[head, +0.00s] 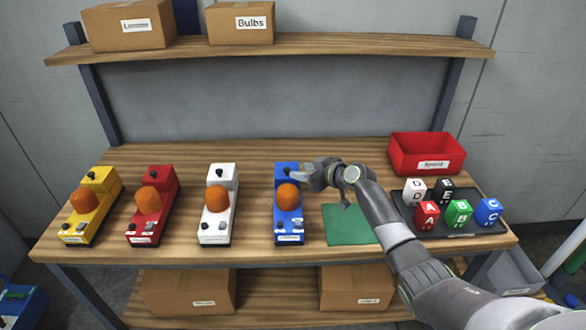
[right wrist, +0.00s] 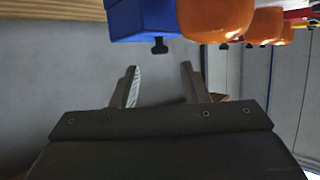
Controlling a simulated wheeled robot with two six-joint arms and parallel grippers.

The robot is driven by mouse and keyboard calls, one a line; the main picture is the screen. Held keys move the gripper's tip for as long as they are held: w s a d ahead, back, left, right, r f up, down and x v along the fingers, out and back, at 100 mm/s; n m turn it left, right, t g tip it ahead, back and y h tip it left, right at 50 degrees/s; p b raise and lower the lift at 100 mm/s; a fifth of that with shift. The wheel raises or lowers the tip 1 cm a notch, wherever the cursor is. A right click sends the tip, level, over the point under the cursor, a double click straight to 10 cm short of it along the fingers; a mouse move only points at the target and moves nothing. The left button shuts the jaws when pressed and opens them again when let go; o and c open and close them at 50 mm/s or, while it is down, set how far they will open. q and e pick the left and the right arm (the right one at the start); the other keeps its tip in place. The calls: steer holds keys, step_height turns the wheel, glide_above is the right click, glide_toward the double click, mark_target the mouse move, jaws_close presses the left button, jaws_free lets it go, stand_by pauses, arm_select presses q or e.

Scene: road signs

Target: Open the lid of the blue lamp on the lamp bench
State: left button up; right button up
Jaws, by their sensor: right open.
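The blue lamp (head: 288,222) stands on the wooden lamp bench (head: 180,158), with an orange dome on top and a small dark knob at its far end. Its lid appears shut. In the right wrist view the blue lamp body (right wrist: 143,18) is at the top, with a black knob (right wrist: 159,46) jutting from it. My right gripper (head: 304,173) is at the far end of the blue lamp, near that knob. In the right wrist view its open fingers (right wrist: 160,82) have empty space between them, apart from the knob. My left gripper is not in view.
White (head: 217,208), red (head: 152,210) and yellow (head: 90,212) lamps stand in a row to the left. A green mat (head: 346,228), a dark tray (head: 455,229) with lettered cubes and a red bin (head: 427,154) are on the right. A shelf (head: 300,43) with boxes runs above.

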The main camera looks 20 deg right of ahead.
mark_target(288, 169)
steer(key=shift+x, duration=2.45)
steer(key=shift+c, duration=0.3)
jaws_close()
